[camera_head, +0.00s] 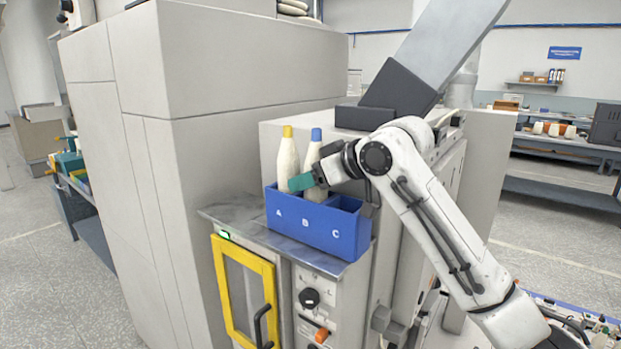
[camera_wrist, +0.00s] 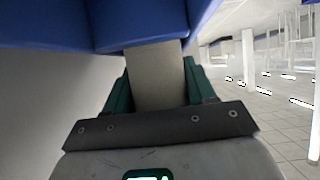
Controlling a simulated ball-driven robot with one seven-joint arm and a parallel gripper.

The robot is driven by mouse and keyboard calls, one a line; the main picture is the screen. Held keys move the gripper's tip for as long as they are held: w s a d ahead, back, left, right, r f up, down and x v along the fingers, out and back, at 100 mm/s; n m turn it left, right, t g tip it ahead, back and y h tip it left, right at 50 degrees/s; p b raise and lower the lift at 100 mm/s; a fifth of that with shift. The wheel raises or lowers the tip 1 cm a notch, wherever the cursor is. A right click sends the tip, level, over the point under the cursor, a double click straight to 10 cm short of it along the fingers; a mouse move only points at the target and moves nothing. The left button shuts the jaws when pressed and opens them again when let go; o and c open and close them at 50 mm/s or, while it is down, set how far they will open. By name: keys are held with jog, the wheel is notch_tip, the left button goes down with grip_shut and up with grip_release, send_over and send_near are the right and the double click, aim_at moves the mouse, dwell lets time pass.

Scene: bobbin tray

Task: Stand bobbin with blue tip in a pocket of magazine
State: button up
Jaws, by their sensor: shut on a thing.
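The bobbin with the blue tip (camera_head: 316,135) is pale and stands nearly upright at the middle pocket, marked B, of the blue magazine (camera_head: 318,232). My gripper (camera_head: 304,181) has green fingers and is shut on this bobbin at the magazine's top edge. In the wrist view the pale bobbin body (camera_wrist: 155,75) lies between the green fingers of my gripper (camera_wrist: 158,85), with the blue magazine (camera_wrist: 60,25) beyond it. The bobbin's base is hidden, so I cannot tell whether it touches the pocket floor.
A bobbin with a yellow tip (camera_head: 287,155) stands in pocket A, close left of my gripper. Pocket C at the right looks empty. The magazine sits on a narrow metal ledge (camera_head: 240,222) above a yellow-framed door (camera_head: 245,290). A tall grey cabinet (camera_head: 215,110) stands behind left.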

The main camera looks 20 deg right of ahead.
jog(key=o, duration=1.2)
